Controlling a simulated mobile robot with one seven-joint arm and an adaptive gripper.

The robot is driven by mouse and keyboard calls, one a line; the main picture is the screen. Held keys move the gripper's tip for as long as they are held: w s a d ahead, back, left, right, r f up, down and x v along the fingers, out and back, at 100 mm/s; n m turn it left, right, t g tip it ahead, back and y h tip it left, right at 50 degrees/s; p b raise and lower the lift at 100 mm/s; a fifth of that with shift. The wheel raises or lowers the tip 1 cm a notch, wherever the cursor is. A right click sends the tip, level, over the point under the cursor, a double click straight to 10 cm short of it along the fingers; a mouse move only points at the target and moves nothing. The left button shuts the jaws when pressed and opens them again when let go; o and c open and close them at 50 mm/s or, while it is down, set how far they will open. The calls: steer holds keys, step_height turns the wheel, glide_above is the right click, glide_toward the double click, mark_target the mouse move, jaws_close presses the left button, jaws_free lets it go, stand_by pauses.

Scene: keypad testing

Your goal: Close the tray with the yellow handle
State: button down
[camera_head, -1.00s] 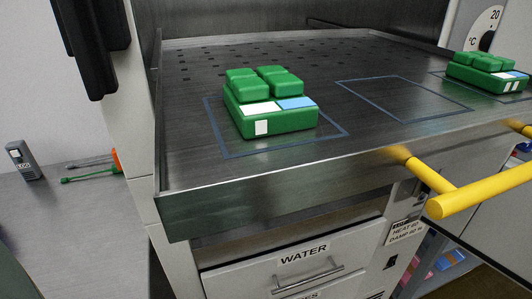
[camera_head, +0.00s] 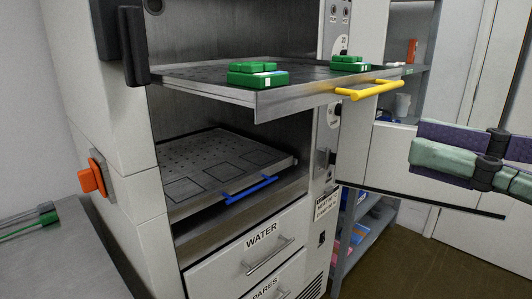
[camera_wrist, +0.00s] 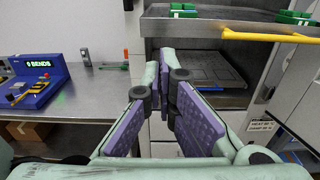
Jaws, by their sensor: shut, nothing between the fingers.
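The steel tray (camera_head: 285,102) with the yellow handle (camera_head: 368,91) sticks out of the upper part of a cabinet. Two green keypad-like blocks stand on it, a nearer one (camera_head: 258,75) and a farther one (camera_head: 350,63). In the wrist view the yellow handle (camera_wrist: 270,36) runs along the tray's front edge at the upper right. My gripper (camera_head: 418,148), green with purple pads, is to the right of the handle and lower in the head view, apart from it. In the wrist view my gripper (camera_wrist: 165,65) is shut and empty, below and left of the handle.
A lower tray (camera_head: 215,165) with a blue handle (camera_head: 250,190) sits inside the cabinet. Below are drawers, one marked WATER (camera_head: 262,236). An open cabinet door (camera_head: 385,160) stands to the right. A bench with a blue device (camera_wrist: 35,82) is at left.

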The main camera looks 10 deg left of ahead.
mark_target(274, 118)
steer(key=p+x, duration=0.1)
steer(key=x, duration=0.3)
steer(key=p+x, duration=0.2)
steer(key=x, duration=0.2)
steer(key=s+p+x, duration=0.1)
steer(key=p+x, duration=0.1)
steer(key=x, duration=0.2)
steer(key=shift+w+a, duration=0.2)
steer(key=shift+a, duration=0.3)
steer(key=shift+w+a+f, duration=0.1)
steer(key=shift+w+a, duration=0.3)
steer(key=shift+a, duration=0.1)
